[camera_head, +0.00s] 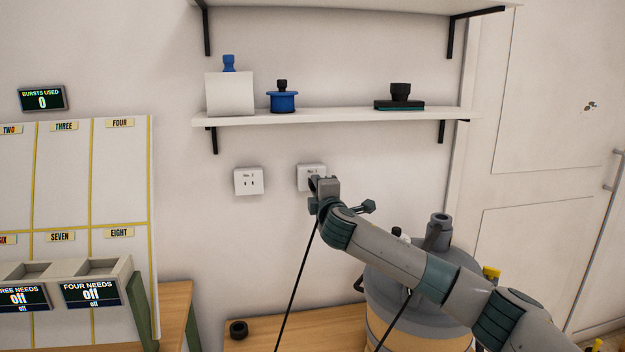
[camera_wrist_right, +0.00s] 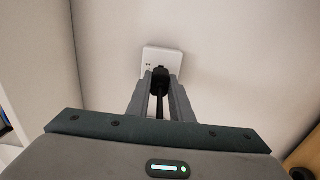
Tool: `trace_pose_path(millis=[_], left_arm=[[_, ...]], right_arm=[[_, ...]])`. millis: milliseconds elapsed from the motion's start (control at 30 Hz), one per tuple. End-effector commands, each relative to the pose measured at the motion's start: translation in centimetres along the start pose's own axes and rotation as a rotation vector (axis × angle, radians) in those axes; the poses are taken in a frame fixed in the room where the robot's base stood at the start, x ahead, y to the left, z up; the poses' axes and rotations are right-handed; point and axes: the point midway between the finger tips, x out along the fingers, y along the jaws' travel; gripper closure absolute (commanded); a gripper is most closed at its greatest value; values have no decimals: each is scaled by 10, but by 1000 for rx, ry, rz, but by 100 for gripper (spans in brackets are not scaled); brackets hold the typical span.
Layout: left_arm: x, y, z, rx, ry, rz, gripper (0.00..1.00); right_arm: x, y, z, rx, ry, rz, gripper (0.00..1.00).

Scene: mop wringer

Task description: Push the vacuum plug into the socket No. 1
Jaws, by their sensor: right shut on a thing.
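The right white socket plate (camera_head: 311,171) is on the wall below the shelf. Its label is small and seems to read No. 1. My right gripper (camera_head: 319,190) is in front of its lower part. In the right wrist view, my right gripper (camera_wrist_right: 160,82) is shut on the black vacuum plug (camera_wrist_right: 161,80), with the socket plate (camera_wrist_right: 173,57) right behind it. The plug's prongs are hidden, so I cannot tell whether they are in the slots. The black cable (camera_head: 296,285) hangs down from the gripper. My left gripper is out of view.
Another socket plate (camera_head: 249,181), seemingly No. 2, is to the left with bare slots. A grey-topped vacuum canister (camera_head: 386,300) stands under my right arm. The shelf (camera_head: 340,116) holds blue and black parts. A black ring (camera_head: 238,329) lies on the wooden bench.

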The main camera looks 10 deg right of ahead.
Motion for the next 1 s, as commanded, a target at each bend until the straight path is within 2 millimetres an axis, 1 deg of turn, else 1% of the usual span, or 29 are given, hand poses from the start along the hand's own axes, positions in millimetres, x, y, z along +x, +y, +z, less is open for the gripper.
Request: trace_pose_path(millis=[100,267,567,1000], left_arm=[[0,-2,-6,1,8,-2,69],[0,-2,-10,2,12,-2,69],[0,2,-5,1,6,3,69],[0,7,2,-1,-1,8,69]], right_arm=[[0,0,0,0,0,0,100],[0,0,0,0,0,0,100],[0,0,0,0,0,0,100],[9,0,0,0,-1,0,100]])
